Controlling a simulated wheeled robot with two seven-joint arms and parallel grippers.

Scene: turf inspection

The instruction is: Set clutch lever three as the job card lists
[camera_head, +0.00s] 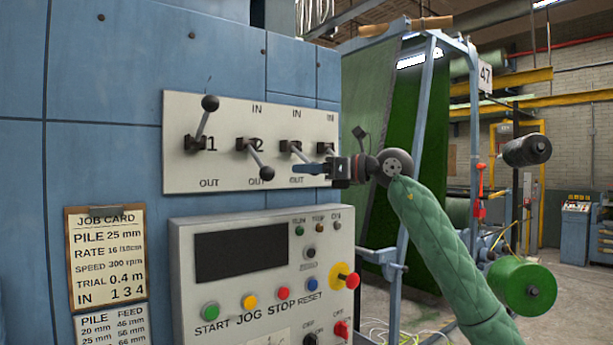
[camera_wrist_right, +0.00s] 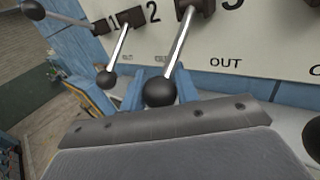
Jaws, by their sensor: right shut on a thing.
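The job card (camera_head: 105,258) on the blue cabinet reads "IN 1 3 4". The white clutch panel (camera_head: 180,178) carries a row of numbered levers, IN above and OUT below. Clutch lever three (camera_head: 297,152) slants down on the OUT side; its black knob (camera_wrist_right: 160,92) shows in the right wrist view. My right gripper (camera_head: 312,168) comes in from the right with its blue fingers at that knob, shut on it. The fingers hide part of the lever in the head view. My left gripper is not in view.
Lever one (camera_head: 205,118) points up. Lever two (camera_head: 257,160) points down, close left of lever three. Lever four (camera_head: 326,150) is close on the right, partly hidden. Below stands a control box (camera_head: 185,270) with buttons. A green turf roll frame is behind my arm.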

